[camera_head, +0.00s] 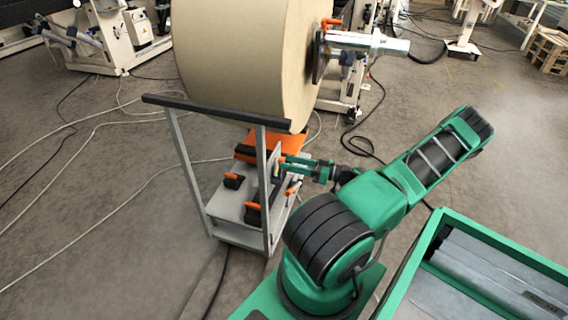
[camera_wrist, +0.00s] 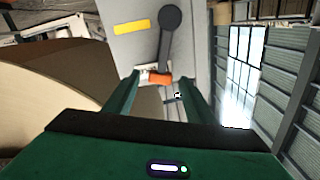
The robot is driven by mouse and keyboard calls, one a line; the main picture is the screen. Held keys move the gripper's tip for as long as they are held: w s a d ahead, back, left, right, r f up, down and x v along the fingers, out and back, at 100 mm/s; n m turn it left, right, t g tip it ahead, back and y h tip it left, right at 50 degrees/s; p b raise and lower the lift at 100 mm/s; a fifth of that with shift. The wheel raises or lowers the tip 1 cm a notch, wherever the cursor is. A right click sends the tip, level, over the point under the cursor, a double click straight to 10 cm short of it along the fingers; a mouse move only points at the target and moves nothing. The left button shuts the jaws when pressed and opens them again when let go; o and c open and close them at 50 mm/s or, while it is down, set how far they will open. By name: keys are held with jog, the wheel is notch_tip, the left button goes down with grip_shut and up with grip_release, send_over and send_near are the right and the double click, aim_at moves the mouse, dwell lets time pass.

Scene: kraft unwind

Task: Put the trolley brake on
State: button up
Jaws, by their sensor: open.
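The trolley (camera_head: 232,208) has a grey base and an upright frame topped by a black bar. It stands under the large brown paper roll (camera_head: 235,55). Several black-and-orange levers sit on its base, one at the front (camera_head: 253,214). My gripper (camera_head: 283,162) reaches in from the right, beside the trolley's upright, partly hidden by it. In the wrist view my gripper (camera_wrist: 160,78) is open. An orange piece (camera_wrist: 159,79) shows between its fingertips, at the end of a dark lever with a round black end (camera_wrist: 170,18). I cannot tell whether the fingers touch it.
The roll's metal shaft (camera_head: 370,43) sticks out to the right above my arm. A green-rimmed bin (camera_head: 500,241) stands at the lower right. Cables (camera_head: 85,228) run over the floor at left. Machines stand behind. In the wrist view, a grey panel (camera_wrist: 135,45) carries a yellow label.

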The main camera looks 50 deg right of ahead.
jog(key=shift+x, duration=1)
grip_shut()
